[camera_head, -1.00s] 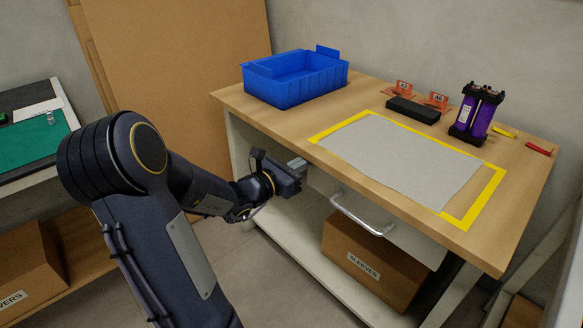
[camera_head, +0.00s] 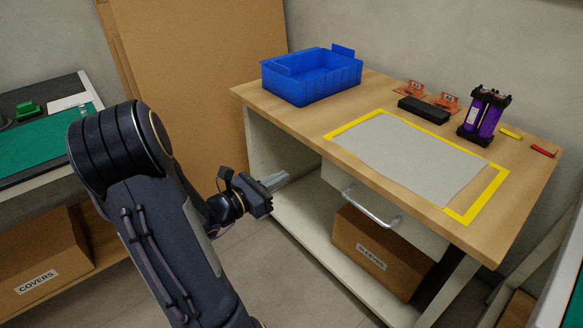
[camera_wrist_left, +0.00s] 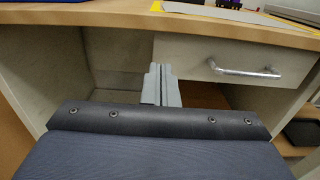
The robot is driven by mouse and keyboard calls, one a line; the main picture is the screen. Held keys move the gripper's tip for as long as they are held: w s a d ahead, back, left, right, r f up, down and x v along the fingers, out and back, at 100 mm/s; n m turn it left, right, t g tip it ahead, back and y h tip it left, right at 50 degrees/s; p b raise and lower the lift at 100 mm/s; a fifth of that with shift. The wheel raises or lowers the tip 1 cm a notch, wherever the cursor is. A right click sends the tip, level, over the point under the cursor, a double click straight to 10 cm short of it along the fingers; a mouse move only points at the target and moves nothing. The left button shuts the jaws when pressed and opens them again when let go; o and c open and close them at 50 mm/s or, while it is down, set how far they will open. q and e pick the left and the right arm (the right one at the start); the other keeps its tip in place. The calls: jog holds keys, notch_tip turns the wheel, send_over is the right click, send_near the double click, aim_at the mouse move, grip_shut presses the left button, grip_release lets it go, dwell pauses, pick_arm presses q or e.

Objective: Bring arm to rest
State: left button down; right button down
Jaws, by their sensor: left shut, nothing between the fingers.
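My left gripper (camera_head: 277,181) is in front of the wooden workbench (camera_head: 270,104), below its top edge and left of the drawer (camera_head: 425,233). Its fingers are together with nothing between them. In the left wrist view the closed fingers (camera_wrist_left: 161,84) point at the open space under the bench top, beside the drawer handle (camera_wrist_left: 245,72). My left arm comes in from the lower left and is bent at the elbow. My right gripper is not in view.
On the bench are a blue bin (camera_head: 310,83), a grey mat (camera_head: 400,155) in a yellow outline, a black block (camera_head: 424,110) and purple cylinders (camera_head: 484,116). A cardboard box (camera_head: 375,255) is below. A green-matted table (camera_head: 40,140) stands at left.

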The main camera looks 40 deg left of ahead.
pick_arm(q)
jog(key=shift+s, duration=0.35)
jog(key=s+d+r+m+g+h, duration=0.1)
jog(key=d+m+g+h, duration=0.3)
jog(key=d+m, duration=0.5)
jog(key=s+d+r+m+g+h, duration=0.15)
jog(key=d+m+g+h, duration=0.35)
jog(key=d, duration=0.7)
jog(key=s+d+f+m+g+y, duration=0.2)
jog(key=s+d+m+g+y, duration=0.25)
jog(key=s+m, duration=0.8)
notch_tip(320, 180, up, 33)
jog(key=w+a+m+t+y+p, duration=0.1)
jog(key=m+p, duration=0.6)
jog(key=p, duration=2.6)
jog(key=shift+w+a+y, duration=0.25)
jog(key=shift+w+y, duration=0.25)
jog(key=shift+y, duration=0.15)
